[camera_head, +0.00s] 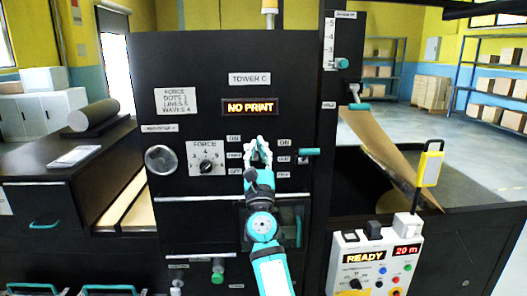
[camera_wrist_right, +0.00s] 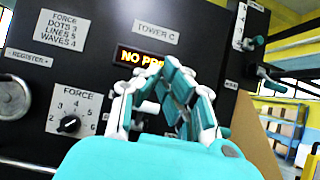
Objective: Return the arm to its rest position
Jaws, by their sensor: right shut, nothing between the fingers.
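My right arm reaches up from the bottom of the head view. Its gripper (camera_head: 261,150) is in front of the black Tower C panel (camera_head: 220,60), between the two columns of small labels. The fingers are drawn together with nothing between them. In the right wrist view the gripper (camera_wrist_right: 166,75) has its white and teal fingers close together, just below the lit NO PRINT display (camera_wrist_right: 130,57). That display also shows in the head view (camera_head: 250,107). Whether the fingers touch the panel I cannot tell. My left gripper is not in view.
The FORCE dial (camera_head: 206,167) and a round register knob (camera_head: 161,160) are left of the gripper. A teal handle (camera_head: 309,152) sticks out to its right. A control box (camera_head: 375,262) reading READY and 20 m stands at lower right. A brown paper sheet (camera_head: 380,145) slopes behind it.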

